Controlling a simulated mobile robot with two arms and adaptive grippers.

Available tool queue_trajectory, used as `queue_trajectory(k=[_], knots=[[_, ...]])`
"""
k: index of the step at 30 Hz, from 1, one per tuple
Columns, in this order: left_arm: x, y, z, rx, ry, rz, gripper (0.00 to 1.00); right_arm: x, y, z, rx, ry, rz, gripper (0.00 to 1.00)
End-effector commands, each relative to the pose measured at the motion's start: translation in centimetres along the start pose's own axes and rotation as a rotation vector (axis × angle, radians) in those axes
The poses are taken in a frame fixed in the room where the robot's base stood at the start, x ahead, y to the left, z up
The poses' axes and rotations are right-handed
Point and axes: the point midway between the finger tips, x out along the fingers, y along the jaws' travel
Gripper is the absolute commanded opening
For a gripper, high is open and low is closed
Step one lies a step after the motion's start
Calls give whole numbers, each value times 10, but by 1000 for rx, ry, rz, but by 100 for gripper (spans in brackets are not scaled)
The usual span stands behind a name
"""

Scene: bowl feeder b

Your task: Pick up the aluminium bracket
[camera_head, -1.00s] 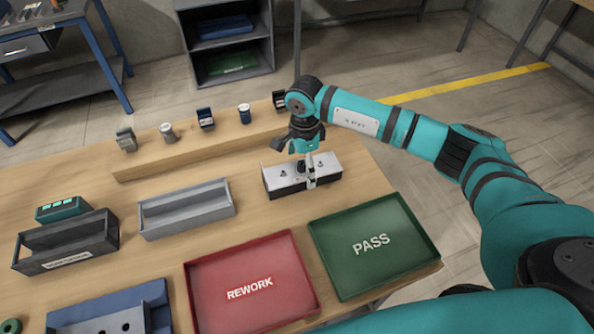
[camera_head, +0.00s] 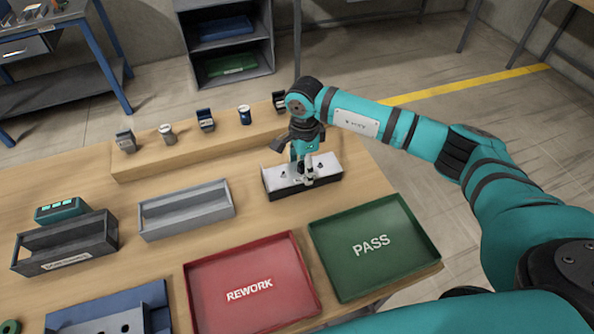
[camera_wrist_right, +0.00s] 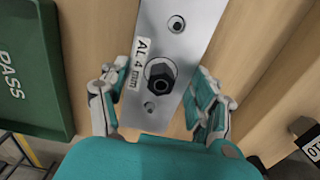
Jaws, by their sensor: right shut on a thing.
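The aluminium bracket (camera_head: 285,179) is a pale metal plate with holes, with dark sides below it in the head view, on the table behind the green tray. In the right wrist view the plate (camera_wrist_right: 186,42) shows an "AL 4 mm" label and a black hex-shaped part at its middle. My right gripper (camera_head: 306,178) comes down on it from above. Exact finger contact is partly hidden. My left gripper is not in view.
A green PASS tray (camera_head: 421,250) and a red REWORK tray (camera_head: 200,306) lie in front. A grey trough (camera_head: 190,216) and a dark bin (camera_head: 65,251) stand left. A wooden ledge (camera_head: 195,152) with several small items runs behind. Bare table lies between.

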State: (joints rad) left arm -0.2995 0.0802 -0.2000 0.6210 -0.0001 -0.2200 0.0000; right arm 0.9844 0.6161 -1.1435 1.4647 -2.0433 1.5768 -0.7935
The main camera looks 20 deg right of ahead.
Motion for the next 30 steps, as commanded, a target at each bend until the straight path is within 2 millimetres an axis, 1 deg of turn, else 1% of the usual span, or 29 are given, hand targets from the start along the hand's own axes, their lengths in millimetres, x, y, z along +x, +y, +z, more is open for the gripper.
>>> queue_trajectory(k=[1, 2, 10, 16, 17, 18, 27, 30], knots=[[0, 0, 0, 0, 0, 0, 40, 0, 0, 0, 1, 0, 1, 11], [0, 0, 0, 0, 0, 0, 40, 0, 0, 0, 1, 0, 1, 7], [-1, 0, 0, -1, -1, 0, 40, -1, 0, 0, 2, -1, 0, 7], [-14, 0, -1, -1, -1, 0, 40, -10, 0, 0, 3, -2, 0, 7], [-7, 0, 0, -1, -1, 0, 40, -9, -1, 0, 3, -2, -3, 7], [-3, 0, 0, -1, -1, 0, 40, -12, -2, 0, 2, -2, -5, 7], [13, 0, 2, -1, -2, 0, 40, -40, -1, 0, 0, -1, -5, 7], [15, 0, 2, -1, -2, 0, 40, -40, 7, 10, -3, -1, -1, 7]])
